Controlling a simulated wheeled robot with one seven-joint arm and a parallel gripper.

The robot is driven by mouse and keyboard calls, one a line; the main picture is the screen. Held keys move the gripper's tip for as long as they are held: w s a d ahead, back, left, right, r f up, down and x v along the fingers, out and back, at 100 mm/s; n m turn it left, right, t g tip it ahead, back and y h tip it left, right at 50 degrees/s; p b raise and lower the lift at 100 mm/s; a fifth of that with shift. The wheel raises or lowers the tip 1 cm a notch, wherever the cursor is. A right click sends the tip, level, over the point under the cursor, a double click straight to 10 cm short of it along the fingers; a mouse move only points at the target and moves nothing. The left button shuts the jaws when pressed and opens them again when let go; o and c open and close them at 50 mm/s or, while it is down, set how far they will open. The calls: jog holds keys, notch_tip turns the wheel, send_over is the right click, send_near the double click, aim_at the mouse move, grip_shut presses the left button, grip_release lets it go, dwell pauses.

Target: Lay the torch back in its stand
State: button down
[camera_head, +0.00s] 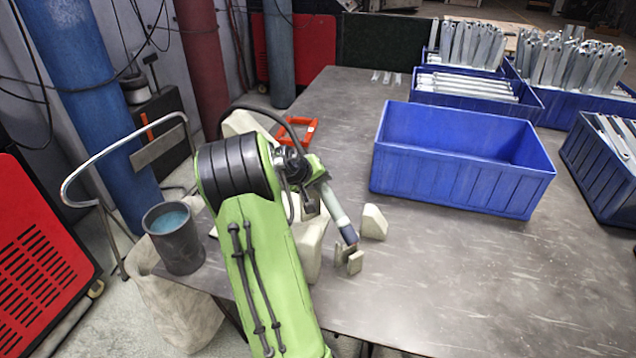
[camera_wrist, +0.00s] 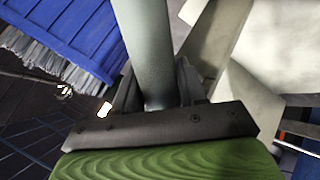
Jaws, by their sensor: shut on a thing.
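The torch (camera_head: 335,207) is a pale grey-green tube with a dark blue end, tilted down toward the table in the head view. My gripper (camera_head: 305,172) is shut on it near its upper end, partly hidden by my green arm. The wrist view shows the torch (camera_wrist: 153,50) between the dark fingers of my gripper (camera_wrist: 157,98). Pale beige blocks, seemingly the stand (camera_head: 355,262), are on the table below the torch's dark end. I cannot tell whether they touch. A pale wedge (camera_head: 374,222) stands just right of the torch.
An empty blue bin (camera_head: 455,190) stands to the right. Blue bins of metal brackets (camera_head: 470,85) stand behind it. An orange-red frame (camera_head: 300,130) lies behind my wrist. A grey cup (camera_head: 173,238) is at the left table edge. The front right of the table (camera_head: 490,290) is clear.

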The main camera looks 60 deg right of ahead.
jog(key=f, duration=0.1)
jog(key=a+f, duration=0.1)
jog(key=shift+s+f+y, duration=0.15)
jog(key=shift+f+y, duration=0.15)
jog(key=shift+y, duration=0.1)
jog(key=c, duration=0.6)
grip_release()
jog(key=shift+a, duration=0.1)
jog(key=shift+c, duration=0.2)
jog(key=shift+o, duration=0.5)
jog(key=d+r+p+v, duration=0.1)
jog(key=p+v, duration=0.3)
jog(key=v, duration=1.2)
jog(key=shift+a+r+h, duration=0.25)
jog(key=shift+h, duration=0.15)
